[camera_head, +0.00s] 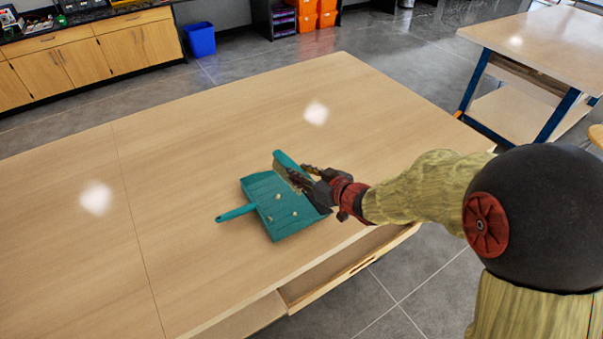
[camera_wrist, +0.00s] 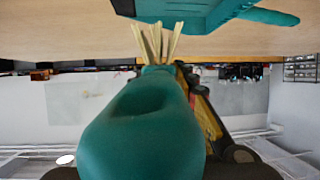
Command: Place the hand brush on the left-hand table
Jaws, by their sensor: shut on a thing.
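The hand brush (camera_head: 284,160) is teal with pale bristles. My gripper (camera_head: 312,182) is shut on it, just above the dustpan's upper right part. In the wrist view the brush's teal handle (camera_wrist: 140,120) fills the middle, with its bristles (camera_wrist: 157,40) pointing toward the tabletop. A teal dustpan (camera_head: 262,197) lies on the wooden table (camera_head: 180,200) with several small pale bits in it. It also shows at the top of the wrist view (camera_wrist: 190,12). Whether the bristles touch the dustpan is unclear.
The wooden table is otherwise bare, with wide free room to the left and back. An open drawer (camera_head: 350,268) juts from its front edge. Another table with blue legs (camera_head: 545,50) stands at the back right. A blue bin (camera_head: 200,40) and cabinets (camera_head: 90,55) are behind.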

